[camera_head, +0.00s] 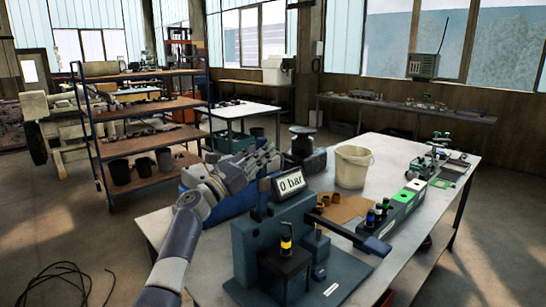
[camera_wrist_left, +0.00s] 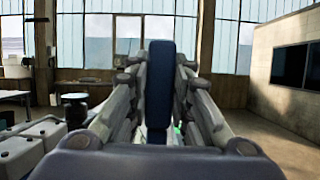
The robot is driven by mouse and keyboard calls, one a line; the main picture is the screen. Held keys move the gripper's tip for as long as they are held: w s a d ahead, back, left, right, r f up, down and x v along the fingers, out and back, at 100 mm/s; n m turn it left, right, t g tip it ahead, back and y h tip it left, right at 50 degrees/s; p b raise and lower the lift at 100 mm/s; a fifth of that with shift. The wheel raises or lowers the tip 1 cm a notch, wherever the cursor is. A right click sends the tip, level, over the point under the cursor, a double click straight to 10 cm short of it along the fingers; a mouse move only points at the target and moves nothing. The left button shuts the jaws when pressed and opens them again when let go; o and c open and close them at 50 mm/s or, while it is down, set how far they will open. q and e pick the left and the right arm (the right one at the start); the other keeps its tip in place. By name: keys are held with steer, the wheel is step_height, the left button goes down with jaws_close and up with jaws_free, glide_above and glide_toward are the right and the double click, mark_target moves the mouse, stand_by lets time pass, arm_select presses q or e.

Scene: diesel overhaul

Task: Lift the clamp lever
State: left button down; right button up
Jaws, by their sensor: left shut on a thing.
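My left gripper (camera_head: 266,158) reaches in over the table, beside the gauge block, in the head view. In the left wrist view, my left gripper (camera_wrist_left: 158,100) has its fingers on both sides of an upright dark blue bar (camera_wrist_left: 158,85), which looks like the clamp lever. The gripper is shut on it. My right gripper is not in view.
A dark test stand (camera_head: 262,250) with a "0 bar" display (camera_head: 288,183) and a lever with a blue end (camera_head: 376,246) stands in front. A blue box (camera_head: 225,203) lies under my gripper. A cream bucket (camera_head: 352,167) stands behind. The table's far right (camera_head: 400,150) has bare room.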

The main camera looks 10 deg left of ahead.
arm_select(q)
steer(key=shift+w+a+f+n+t+y, duration=0.15)
steer(key=shift+w+a+n+y, duration=0.2)
steer(key=shift+w+a+n, duration=0.25)
steer(key=shift+w+a+f+n+t+y, duration=0.15)
steer(key=shift+w+a+n+y, duration=0.2)
steer(key=shift+a+n, duration=0.45)
steer(key=shift+r, duration=0.1)
steer(key=c, duration=1.4)
jaws_free()
steer(key=v, duration=1.2)
